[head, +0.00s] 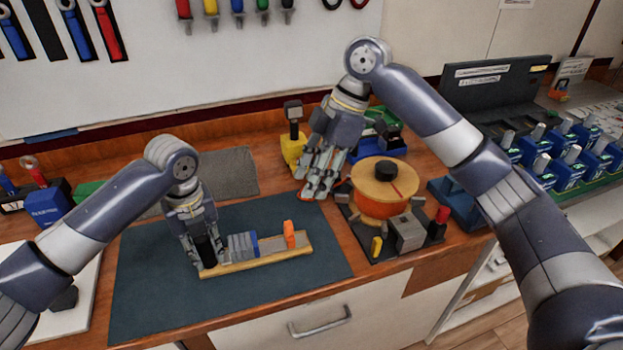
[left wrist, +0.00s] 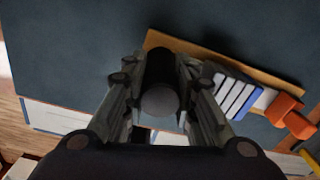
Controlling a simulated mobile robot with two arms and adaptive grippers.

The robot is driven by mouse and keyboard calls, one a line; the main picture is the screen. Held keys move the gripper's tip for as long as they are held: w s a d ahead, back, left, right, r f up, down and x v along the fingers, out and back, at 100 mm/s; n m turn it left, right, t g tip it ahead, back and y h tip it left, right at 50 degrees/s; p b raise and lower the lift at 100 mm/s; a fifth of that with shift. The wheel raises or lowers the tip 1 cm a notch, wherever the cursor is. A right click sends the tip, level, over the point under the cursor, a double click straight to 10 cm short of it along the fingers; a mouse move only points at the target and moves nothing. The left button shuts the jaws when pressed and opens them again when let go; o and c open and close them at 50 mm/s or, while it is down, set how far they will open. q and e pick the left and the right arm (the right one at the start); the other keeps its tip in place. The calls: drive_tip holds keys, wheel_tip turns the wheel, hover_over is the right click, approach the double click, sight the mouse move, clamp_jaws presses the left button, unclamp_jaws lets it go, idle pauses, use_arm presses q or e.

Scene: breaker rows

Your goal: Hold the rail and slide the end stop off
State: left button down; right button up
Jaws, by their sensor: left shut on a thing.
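The rail (head: 262,259) is a tan strip lying on the dark mat, and it also shows in the left wrist view (left wrist: 205,52). Grey, white and blue breaker blocks (head: 242,246) stand on its middle. The orange end stop (head: 289,235) stands upright towards the right end, a little apart from the blocks; it also shows in the left wrist view (left wrist: 290,115). My left gripper (head: 205,252) is shut on a black upright post (left wrist: 160,85) at the rail's left end. My right gripper (head: 318,188) hangs empty behind the mat's right side, away from the rail; its finger opening is unclear.
A round wooden-topped reel (head: 384,185) on a dark base stands right of the mat. A yellow-based item (head: 293,150) is behind, near my right gripper. Blue breakers (head: 560,150) stand in rows at the right. The mat (head: 150,280) is clear around the rail.

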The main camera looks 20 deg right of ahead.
use_arm(q)
drive_tip(key=c, duration=1.2)
unclamp_jaws()
